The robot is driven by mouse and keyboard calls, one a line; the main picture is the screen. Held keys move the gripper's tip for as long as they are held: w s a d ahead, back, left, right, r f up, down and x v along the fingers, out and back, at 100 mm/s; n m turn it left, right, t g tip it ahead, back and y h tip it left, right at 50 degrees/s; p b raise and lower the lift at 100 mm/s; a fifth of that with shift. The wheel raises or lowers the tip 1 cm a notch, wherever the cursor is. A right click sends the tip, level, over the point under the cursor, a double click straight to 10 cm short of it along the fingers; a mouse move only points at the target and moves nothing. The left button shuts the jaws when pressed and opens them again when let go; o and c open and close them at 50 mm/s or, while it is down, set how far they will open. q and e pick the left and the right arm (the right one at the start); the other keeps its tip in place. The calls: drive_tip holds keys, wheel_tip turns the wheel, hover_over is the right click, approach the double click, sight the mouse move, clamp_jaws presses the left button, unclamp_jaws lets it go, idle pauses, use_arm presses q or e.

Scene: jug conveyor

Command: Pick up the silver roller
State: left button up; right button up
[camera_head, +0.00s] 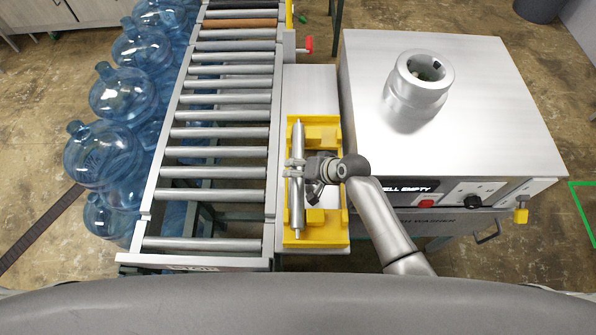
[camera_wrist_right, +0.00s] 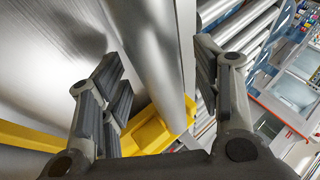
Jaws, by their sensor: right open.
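The silver roller (camera_head: 298,211) lies lengthwise in a yellow cradle (camera_head: 325,237) beside the conveyor. My right gripper (camera_head: 294,172) is over the roller's middle and hides part of it. In the right wrist view, the roller (camera_wrist_right: 150,50) passes between the two open fingers of my right gripper (camera_wrist_right: 160,72). A gap shows on each side of the roller, so the fingers are not closed on it. My left gripper is not in view.
The roller conveyor (camera_head: 155,192) runs along the left, with an empty slot near its front end. Blue water jugs (camera_head: 105,155) stand left of it. A metal machine (camera_head: 480,110) with a round fixture (camera_head: 418,80) stands right of the cradle, close to my right arm.

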clamp_jaws()
drive_tip(key=shift+w+r, duration=0.1)
drive_tip(key=shift+r, duration=0.1)
idle(0.3)
